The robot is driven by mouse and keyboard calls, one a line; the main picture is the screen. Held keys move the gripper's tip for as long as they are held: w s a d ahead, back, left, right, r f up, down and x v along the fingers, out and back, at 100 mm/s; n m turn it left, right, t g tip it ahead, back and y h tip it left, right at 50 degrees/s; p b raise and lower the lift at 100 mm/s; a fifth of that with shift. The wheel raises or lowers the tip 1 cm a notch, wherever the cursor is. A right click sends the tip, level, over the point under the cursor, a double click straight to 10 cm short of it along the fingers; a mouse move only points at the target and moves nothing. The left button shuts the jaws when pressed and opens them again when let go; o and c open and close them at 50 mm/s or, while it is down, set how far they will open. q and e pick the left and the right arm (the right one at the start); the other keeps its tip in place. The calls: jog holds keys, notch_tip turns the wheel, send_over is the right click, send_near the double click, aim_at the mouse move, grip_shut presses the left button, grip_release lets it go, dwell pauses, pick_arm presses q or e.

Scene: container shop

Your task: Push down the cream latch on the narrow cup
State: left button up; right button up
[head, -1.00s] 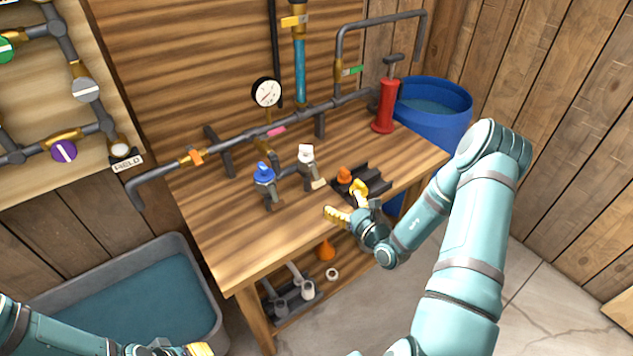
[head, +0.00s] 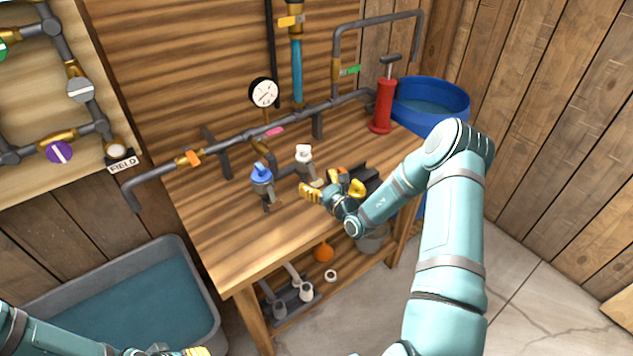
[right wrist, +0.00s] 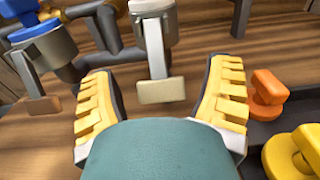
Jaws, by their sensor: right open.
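The cup with a white cap (head: 304,154) stands on the bench's pipe fitting, and it also shows at the top of the right wrist view (right wrist: 152,22). Its cream latch (right wrist: 162,90) hangs on a grey lever below it. My right gripper (head: 334,187) is open, with its two yellow fingers (right wrist: 160,100) on either side of the latch in the right wrist view. I see no contact with the latch. My left gripper (head: 190,351) is at the bottom edge, mostly cut off.
A blue-capped cup (head: 262,176) with a brown latch stands to the left. A black rack (head: 369,172) with orange and yellow pieces lies just right of my right gripper. A pipe (head: 240,140) runs along the back. The bench's front left (head: 240,250) is clear.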

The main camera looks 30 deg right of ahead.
jog(key=c, duration=1.2)
jog(key=shift+w+f+t+b, duration=0.2)
jog(key=shift+f+t+b, duration=0.4)
jog(key=shift+b, duration=0.55)
jog(key=shift+w+r+t+b, duration=0.15)
jog(key=shift+r+t+b, duration=0.1)
jog(key=shift+t+b, duration=0.2)
jog(key=o, duration=1.2)
jog(key=s+f, duration=0.2)
jog(key=s, duration=0.9)
jog(key=shift+s+d+f, duration=0.15)
jog(key=shift+s+d, duration=0.2)
jog(key=shift+d, duration=0.05)
